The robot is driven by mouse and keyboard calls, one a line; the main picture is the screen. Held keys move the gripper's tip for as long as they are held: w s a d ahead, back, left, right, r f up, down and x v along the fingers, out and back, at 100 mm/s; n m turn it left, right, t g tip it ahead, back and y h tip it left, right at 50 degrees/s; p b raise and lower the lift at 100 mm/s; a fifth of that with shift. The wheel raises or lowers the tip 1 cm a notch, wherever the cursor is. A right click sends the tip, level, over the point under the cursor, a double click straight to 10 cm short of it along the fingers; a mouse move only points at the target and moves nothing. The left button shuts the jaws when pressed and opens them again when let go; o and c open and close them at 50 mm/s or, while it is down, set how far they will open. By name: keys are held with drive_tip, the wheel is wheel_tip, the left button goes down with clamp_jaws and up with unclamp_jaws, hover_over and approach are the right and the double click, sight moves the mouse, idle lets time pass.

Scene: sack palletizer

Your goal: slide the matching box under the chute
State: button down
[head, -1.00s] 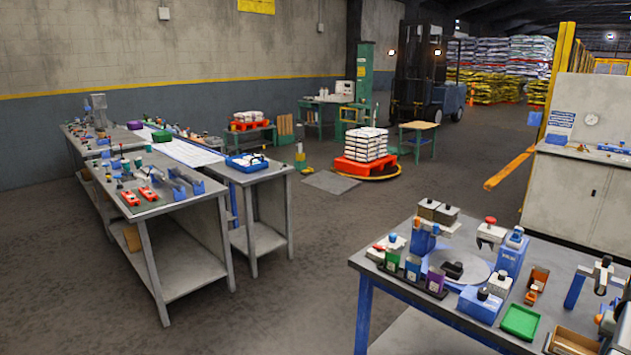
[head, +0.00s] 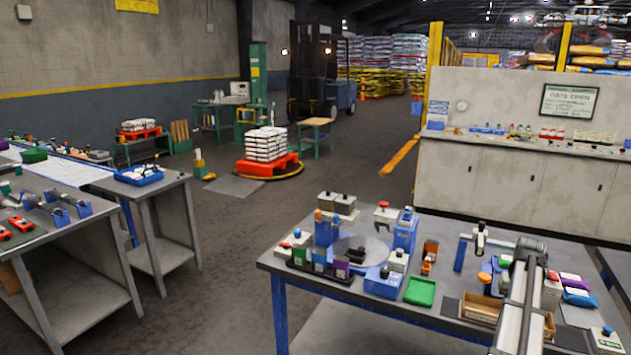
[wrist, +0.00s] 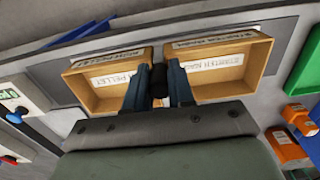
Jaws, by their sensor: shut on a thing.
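Two open wooden boxes stand side by side in the wrist view. The left box (wrist: 85,92) has a white label ending in "PELLET". The right box (wrist: 240,80) has a label that seems to read "STARTER MASH". My gripper (wrist: 160,76) has its fingers close together between the boxes, with a small dark piece between them. I cannot tell which box that piece belongs to. In the head view a wooden box (head: 482,308) shows left of my arm, which partly hides the box area. A blue post with a grey head (head: 478,238), possibly the chute, stands behind the boxes.
A green tray (head: 420,291) and an orange block (head: 429,257) lie left of the boxes. Purple and blue items (head: 578,292) lie to the right. A round plate (head: 362,248) and blue stands occupy the table's left part.

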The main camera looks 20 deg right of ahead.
drive_tip(key=shift+s+d, duration=3.05)
drive_tip(key=shift+d, duration=0.05)
drive_tip(key=c, duration=0.8)
unclamp_jaws()
drive_tip(key=shift+r, duration=0.25)
drive_tip(key=shift+r, duration=2.05)
